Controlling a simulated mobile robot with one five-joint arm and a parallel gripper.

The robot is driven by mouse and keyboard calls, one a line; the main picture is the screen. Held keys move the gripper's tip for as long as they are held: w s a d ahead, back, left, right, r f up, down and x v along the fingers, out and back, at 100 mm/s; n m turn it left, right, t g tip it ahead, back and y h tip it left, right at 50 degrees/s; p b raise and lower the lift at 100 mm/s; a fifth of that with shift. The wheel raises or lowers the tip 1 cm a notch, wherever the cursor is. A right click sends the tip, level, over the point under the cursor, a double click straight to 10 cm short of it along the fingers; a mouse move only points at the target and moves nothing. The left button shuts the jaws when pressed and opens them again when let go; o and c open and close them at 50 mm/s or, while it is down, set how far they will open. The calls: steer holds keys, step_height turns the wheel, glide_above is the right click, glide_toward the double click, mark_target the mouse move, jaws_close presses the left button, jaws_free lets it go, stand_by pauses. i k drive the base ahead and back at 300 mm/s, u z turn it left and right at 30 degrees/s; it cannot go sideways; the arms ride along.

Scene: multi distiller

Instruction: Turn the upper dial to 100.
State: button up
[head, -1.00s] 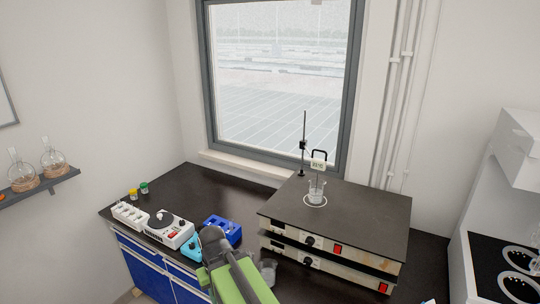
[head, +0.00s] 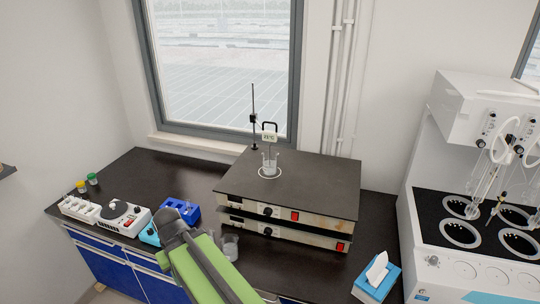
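Two hotplates (head: 318,222) are stacked on the dark bench, each with a black round dial on its front. The upper dial (head: 267,211) is on the upper unit, left of a red switch (head: 295,216). The lower dial (head: 266,231) is just below it. The dial markings are too small to read. My green and dark arm is at the bottom, left of and in front of the hotplates. My gripper's fingers do not show.
A glass beaker (head: 270,162) stands on the upper plate. Another beaker (head: 230,246) is on the bench beside my arm. A blue rack (head: 181,210) and a white device (head: 122,216) are at left. A tissue box (head: 377,281) and the distiller (head: 470,265) are at right.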

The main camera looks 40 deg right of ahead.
mark_target(268, 212)
steer(key=u, duration=0.4)
steer(key=k, duration=0.6)
steer(key=u, duration=1.15)
